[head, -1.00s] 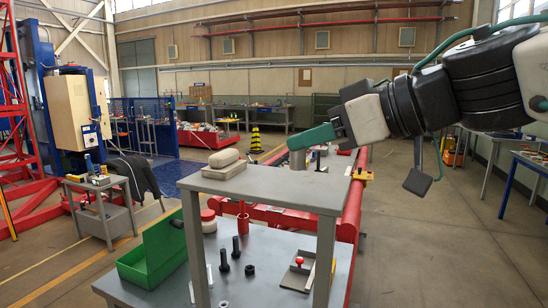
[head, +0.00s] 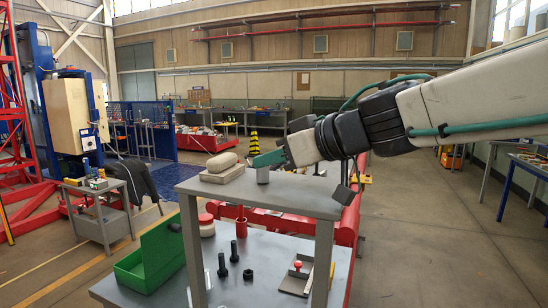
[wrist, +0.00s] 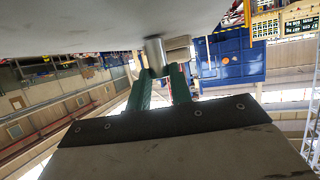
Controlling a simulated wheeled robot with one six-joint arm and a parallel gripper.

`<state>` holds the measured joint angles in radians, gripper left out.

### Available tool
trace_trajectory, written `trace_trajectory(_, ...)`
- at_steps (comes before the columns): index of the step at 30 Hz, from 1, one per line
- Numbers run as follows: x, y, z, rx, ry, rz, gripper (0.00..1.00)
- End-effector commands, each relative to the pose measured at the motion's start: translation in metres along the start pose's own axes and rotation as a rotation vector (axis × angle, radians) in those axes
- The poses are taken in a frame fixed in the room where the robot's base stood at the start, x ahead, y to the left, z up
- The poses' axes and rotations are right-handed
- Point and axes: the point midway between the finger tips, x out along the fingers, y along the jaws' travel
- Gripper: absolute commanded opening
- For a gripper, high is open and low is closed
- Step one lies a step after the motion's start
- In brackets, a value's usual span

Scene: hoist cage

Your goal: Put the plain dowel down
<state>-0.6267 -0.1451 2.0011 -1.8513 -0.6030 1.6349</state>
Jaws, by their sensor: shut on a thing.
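The plain dowel (head: 263,176) is a short grey cylinder, held upright over the grey raised shelf (head: 300,196). Its lower end appears to meet the shelf top; I cannot tell whether a small gap remains. My gripper (head: 267,160) has green fingers and is shut on the dowel's upper part, coming in from the right. In the wrist view, which is upside down, the dowel (wrist: 155,52) stands between the fingertips, against the grey shelf surface (wrist: 80,22).
A beige rounded block on a slab (head: 222,170) sits on the shelf just left of the dowel. The shelf's right part is clear. Below it, the bench holds a green bin (head: 150,258), dark bolts (head: 222,265) and a red-knobbed piece (head: 297,270).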

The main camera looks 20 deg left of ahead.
Motion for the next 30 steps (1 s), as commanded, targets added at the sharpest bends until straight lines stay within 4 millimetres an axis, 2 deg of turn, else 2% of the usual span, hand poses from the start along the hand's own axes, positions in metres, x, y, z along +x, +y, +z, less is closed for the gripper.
trace_trajectory(6, 0.001, 0.0, 0.003, 0.0, 0.001, 0.0, 0.0)
trace_trajectory(7, 0.001, 0.0, 0.003, 0.0, 0.001, 0.0, 0.27)
trace_trajectory(9, 0.001, 0.0, 0.003, 0.0, 0.001, 0.0, 0.43)
trace_trajectory(20, -0.002, 0.0, -0.001, -0.001, 0.001, 0.001, 0.43)
trace_trajectory(23, -0.015, 0.001, -0.001, -0.001, 0.003, 0.003, 0.43)
trace_trajectory(30, -0.067, 0.001, -0.001, -0.001, 0.003, 0.005, 0.43)
